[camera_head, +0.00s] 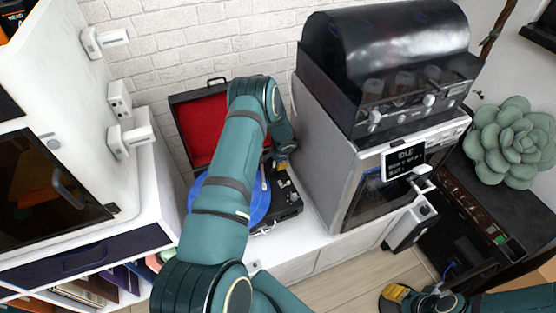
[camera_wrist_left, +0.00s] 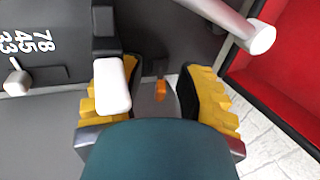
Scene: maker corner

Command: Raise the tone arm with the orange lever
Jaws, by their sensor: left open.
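The record player with a blue record (camera_head: 261,204) stands open, its lid lined in red (camera_head: 203,134). My left arm crosses in front of it and hides part of the record and deck. My left gripper (camera_head: 284,160) is at the deck's back right. In the left wrist view the open left gripper (camera_wrist_left: 155,85) has yellow fingers on either side of the small orange lever (camera_wrist_left: 160,91), with gaps visible. A pale rod with a rounded end, apparently the tone arm (camera_wrist_left: 262,38), lies above right. My right gripper (camera_head: 398,293) is at the bottom right, partly cut off.
A white-capped black post (camera_wrist_left: 113,85) overlaps the left-hand finger in the wrist view. A white slider (camera_wrist_left: 17,83) sits by the speed numbers. A large grey machine (camera_head: 335,170) stands close right of the player; a white cabinet (camera_head: 70,100) stands left.

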